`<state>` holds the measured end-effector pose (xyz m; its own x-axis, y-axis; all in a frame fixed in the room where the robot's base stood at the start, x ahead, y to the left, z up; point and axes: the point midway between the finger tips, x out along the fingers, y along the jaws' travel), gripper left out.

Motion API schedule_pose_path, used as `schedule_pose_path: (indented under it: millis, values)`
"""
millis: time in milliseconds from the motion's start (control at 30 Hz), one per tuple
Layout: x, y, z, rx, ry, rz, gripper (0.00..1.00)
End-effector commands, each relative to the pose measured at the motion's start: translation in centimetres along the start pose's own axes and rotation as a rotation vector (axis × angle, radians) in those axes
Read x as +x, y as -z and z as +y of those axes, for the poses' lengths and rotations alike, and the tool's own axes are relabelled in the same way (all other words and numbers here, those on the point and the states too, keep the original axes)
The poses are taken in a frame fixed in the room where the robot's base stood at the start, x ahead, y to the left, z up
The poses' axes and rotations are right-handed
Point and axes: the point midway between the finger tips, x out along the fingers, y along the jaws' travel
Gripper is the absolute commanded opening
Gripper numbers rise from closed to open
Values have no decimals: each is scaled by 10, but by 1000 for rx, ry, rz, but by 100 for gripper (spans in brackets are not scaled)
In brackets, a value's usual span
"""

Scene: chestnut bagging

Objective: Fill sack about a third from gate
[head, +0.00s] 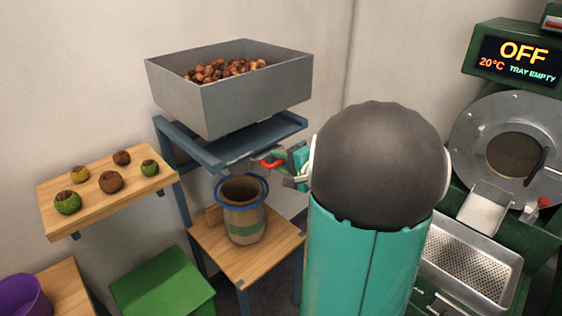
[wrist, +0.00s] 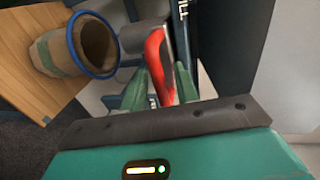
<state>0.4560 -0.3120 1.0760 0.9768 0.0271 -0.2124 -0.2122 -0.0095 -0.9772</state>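The sack (head: 245,222), tan with a green band and a blue ring at its mouth, stands upright on a wooden stand under the hopper. It also shows in the wrist view (wrist: 50,55); no chestnuts are visible inside its dark mouth. The grey hopper (head: 230,103) above holds brown chestnuts (head: 222,70). A red handle (wrist: 156,65), apparently the gate's, lies between the two green fingers of my gripper (wrist: 163,72). Whether the fingers press on it is unclear. In the head view my gripper (head: 284,166) is beside the hopper's underside, partly hidden by my arm.
A wooden shelf (head: 130,195) at left holds several green and brown husks. A green box (head: 163,287) and a purple bowl (head: 20,298) are below it. The roaster (head: 515,150) at right reads OFF and TRAY EMPTY, with a perforated tray (head: 466,268) below.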

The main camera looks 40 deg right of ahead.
Motion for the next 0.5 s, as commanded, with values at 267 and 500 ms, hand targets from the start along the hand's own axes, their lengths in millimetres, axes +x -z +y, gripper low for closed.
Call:
schedule_pose_path:
  millis: [267,500]
  values:
    - [0,0,0,0,0,0,18]
    - [0,0,0,0,0,0,0]
